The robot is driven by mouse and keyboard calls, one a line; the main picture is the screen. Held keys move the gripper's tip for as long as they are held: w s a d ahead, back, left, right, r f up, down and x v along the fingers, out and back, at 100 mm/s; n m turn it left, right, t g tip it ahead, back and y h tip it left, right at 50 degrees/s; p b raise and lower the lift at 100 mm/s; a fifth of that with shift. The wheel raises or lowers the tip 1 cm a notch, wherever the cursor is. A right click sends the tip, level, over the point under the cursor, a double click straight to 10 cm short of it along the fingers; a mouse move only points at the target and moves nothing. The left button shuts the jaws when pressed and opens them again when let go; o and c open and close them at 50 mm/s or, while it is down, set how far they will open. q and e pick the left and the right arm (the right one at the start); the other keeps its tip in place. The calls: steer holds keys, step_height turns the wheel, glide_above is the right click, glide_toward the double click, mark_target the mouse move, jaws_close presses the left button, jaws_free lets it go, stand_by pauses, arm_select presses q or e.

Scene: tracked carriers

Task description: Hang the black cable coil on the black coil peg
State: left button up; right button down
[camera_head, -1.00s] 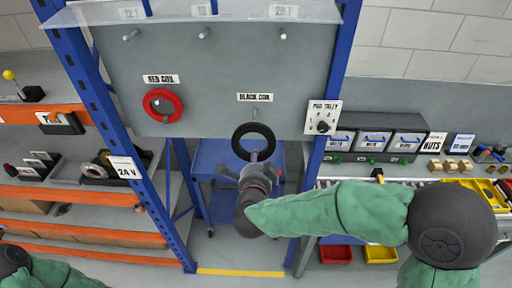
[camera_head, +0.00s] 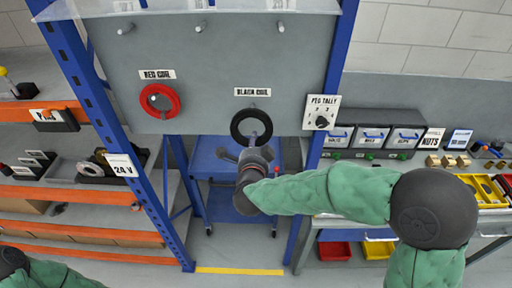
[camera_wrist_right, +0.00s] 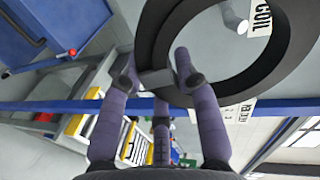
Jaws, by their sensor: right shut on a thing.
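The black cable coil (camera_head: 238,127) is a thick black ring held upright in front of the grey panel, under the BLACK COIL label (camera_head: 253,92). My right gripper (camera_head: 254,143) is shut on the coil's lower rim. In the right wrist view the gripper's purple fingers (camera_wrist_right: 156,75) pinch the edge of the coil (camera_wrist_right: 290,50). The black coil peg (camera_wrist_right: 234,14) shows through the ring's opening there, its pale round end inside the outline. I cannot tell whether the ring is around the peg or still in front of it. My left gripper is out of view.
A red coil (camera_head: 147,101) hangs to the left under its own label. Blue uprights (camera_head: 100,110) flank the panel. A blue cart (camera_head: 212,160) stands below and behind it.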

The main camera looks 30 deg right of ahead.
steer(key=shift+b+x, duration=1.15)
steer(key=shift+x, duration=1.8)
steer(key=shift+w, duration=0.1)
steer(key=c, duration=0.8)
jaws_free()
steer(key=shift+a, duration=0.1)
